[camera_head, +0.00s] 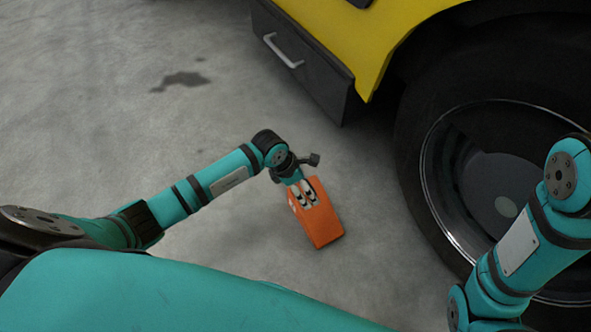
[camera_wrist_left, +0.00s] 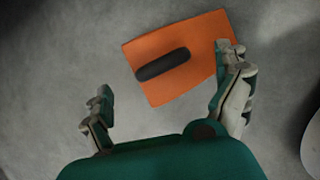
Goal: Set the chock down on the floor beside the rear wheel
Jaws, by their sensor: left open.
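The orange chock (camera_head: 322,226) rests on the concrete floor to the left of the large black wheel (camera_head: 421,177), with a strip of bare floor between them. In the left wrist view the chock (camera_wrist_left: 205,40) shows a dark handle bar (camera_wrist_left: 163,64) on its face. My left gripper (camera_head: 308,199) is over the chock in the head view.
A yellow vehicle body (camera_head: 350,30) with a dark box and a grey handle (camera_head: 283,51) stands at the top, beyond the chock. A dark stain (camera_head: 183,80) marks the floor. The floor at the upper left is clear.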

